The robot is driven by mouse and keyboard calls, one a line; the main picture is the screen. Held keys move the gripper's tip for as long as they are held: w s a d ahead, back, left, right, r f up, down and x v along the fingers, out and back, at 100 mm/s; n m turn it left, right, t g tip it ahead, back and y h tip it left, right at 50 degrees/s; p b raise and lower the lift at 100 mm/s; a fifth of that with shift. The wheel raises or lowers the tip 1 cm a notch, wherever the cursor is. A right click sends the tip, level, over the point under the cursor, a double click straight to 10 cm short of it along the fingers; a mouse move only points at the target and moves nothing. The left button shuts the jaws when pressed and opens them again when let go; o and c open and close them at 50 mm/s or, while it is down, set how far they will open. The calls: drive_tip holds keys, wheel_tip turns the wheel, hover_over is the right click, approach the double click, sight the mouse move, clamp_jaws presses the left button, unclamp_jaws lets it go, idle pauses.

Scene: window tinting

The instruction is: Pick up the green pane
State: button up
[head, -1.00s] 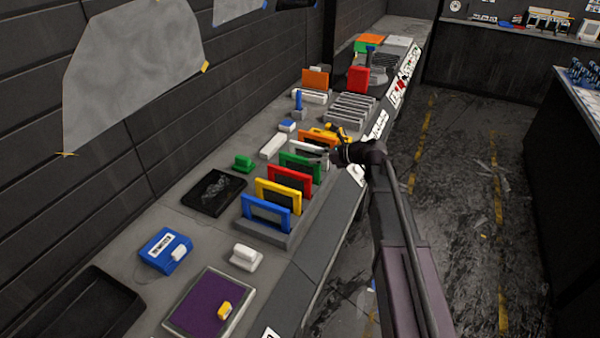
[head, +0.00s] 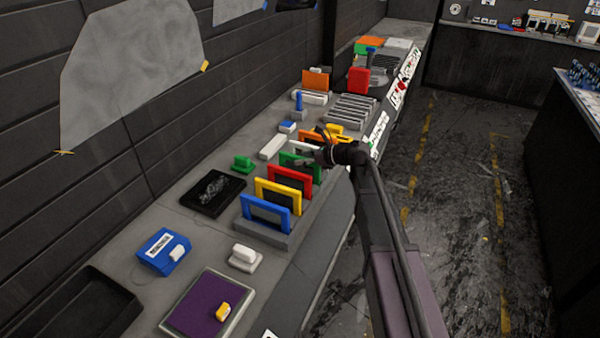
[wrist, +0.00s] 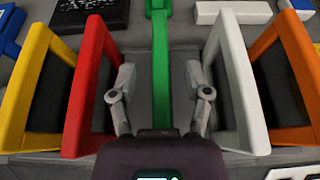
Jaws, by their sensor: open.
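The green pane (head: 306,170) is a green-framed panel standing upright in a rack on the bench, partly hidden by my gripper in the head view. In the wrist view the green pane (wrist: 160,75) shows edge-on from above as a narrow strip. My gripper (wrist: 160,82) is open, one finger on each side of the strip, with a visible gap to each finger. In the head view my gripper (head: 312,160) is over the green pane.
The red pane (wrist: 85,90) stands close left of my fingers, the white pane (wrist: 232,90) close right. The yellow pane (head: 279,195) and blue pane (head: 265,213) stand nearer in the rack, the orange pane (wrist: 288,75) farther. A black tray (head: 213,192) lies beside the rack.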

drive_tip(key=shift+c, duration=0.2)
clamp_jaws()
drive_tip(key=shift+r, duration=0.15)
wheel_tip(320, 180, up, 10)
drive_tip(key=p, duration=1)
idle(0.6)
